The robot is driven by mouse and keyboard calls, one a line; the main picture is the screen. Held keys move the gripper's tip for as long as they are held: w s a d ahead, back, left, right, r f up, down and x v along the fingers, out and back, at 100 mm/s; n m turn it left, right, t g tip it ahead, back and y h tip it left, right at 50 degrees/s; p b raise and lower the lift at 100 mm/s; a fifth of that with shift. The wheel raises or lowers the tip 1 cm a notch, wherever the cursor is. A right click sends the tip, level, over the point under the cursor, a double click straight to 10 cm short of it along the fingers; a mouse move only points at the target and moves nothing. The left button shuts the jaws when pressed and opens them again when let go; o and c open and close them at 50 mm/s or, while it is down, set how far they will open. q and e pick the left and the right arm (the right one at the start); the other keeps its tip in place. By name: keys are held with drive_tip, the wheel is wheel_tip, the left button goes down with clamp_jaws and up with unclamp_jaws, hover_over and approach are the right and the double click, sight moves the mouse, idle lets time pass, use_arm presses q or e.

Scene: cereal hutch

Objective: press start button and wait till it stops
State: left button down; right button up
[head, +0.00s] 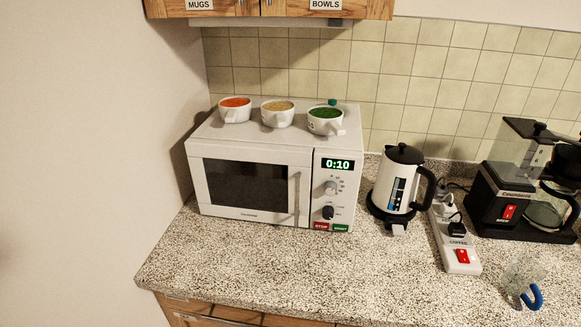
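A white microwave (252,146) stands on the counter with its door (247,184) shut. Its display (338,164) reads 0:10 in green digits. The dark window hides what is inside. Neither of my grippers is in view.
Three white cups with orange, tan and green contents (277,115) stand on the microwave. Right of it are a white kettle (395,185), a power strip (460,262) and a coffee maker (515,190). A clear blue-handled mug (522,270) is at front right. The front counter (270,265) is clear.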

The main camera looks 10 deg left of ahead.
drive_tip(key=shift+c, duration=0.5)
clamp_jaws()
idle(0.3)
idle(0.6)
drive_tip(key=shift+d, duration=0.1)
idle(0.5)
